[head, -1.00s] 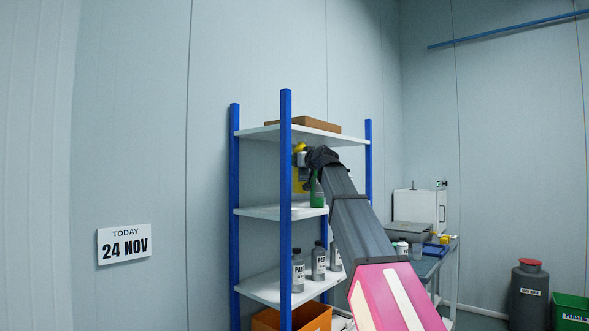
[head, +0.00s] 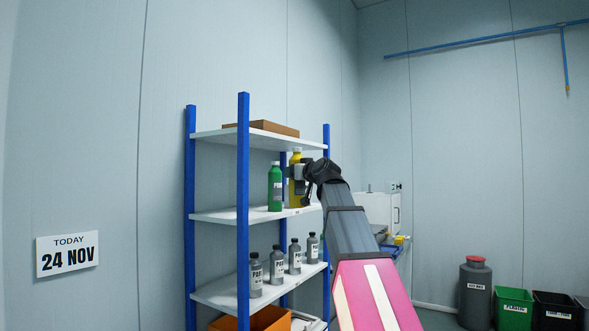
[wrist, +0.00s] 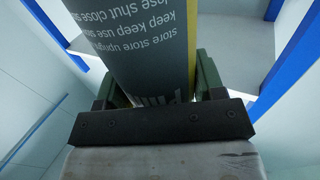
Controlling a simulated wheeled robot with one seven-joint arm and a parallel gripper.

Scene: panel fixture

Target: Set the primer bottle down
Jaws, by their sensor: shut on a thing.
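Blue posts (head: 243,200) frame the rack. A cardboard box (head: 268,128) lies on the top shelf. Several grey bottles (head: 277,266) stand on the lower shelf, above an orange bin (head: 255,320). The middle shelf's left part looks clear. A dark container (head: 475,288) and bins stand at right.

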